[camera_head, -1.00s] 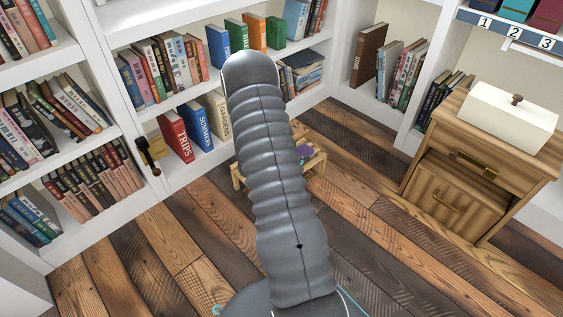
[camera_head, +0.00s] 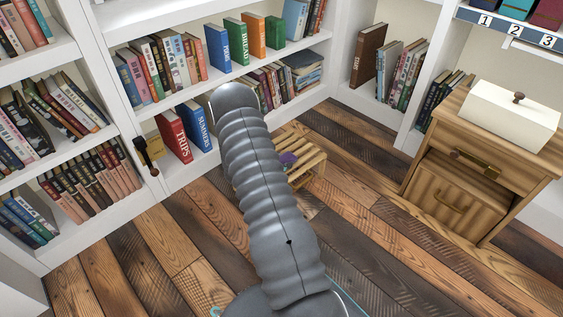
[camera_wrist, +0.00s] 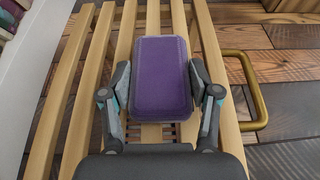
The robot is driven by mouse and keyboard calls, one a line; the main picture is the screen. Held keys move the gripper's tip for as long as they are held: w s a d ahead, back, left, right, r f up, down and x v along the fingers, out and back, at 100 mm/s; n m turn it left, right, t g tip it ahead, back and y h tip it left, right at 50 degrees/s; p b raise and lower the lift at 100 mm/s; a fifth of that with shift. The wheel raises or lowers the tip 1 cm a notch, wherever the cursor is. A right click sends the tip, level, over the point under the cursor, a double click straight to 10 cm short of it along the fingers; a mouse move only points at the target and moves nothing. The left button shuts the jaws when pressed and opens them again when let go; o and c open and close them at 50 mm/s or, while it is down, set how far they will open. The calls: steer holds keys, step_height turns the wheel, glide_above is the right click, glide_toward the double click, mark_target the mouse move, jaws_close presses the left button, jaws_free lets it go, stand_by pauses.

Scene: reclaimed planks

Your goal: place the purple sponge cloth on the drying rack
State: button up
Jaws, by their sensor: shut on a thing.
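The purple sponge cloth (camera_wrist: 160,72) is a rounded block held between the two fingers of my gripper (camera_wrist: 160,80), which is shut on its sides. In the wrist view it lies over the slats of the wooden drying rack (camera_wrist: 100,45); I cannot tell whether it touches them. In the head view the rack (camera_head: 310,158) is a low slatted wooden frame on the floor, partly behind my arm. A patch of the purple cloth (camera_head: 288,159) shows over it. My gripper is hidden behind my arm in the head view.
A brass-coloured handle (camera_wrist: 255,90) sticks out beside the rack. White bookshelves (camera_head: 170,183) stand behind and to the left. A wooden cabinet (camera_head: 448,190) with a white lidded box (camera_head: 510,113) stands at the right. Plank floor is open between the rack and cabinet.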

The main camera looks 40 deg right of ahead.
steer(key=shift+f, duration=0.1)
steer(key=o, duration=0.9)
steer(key=shift+o, duration=0.2)
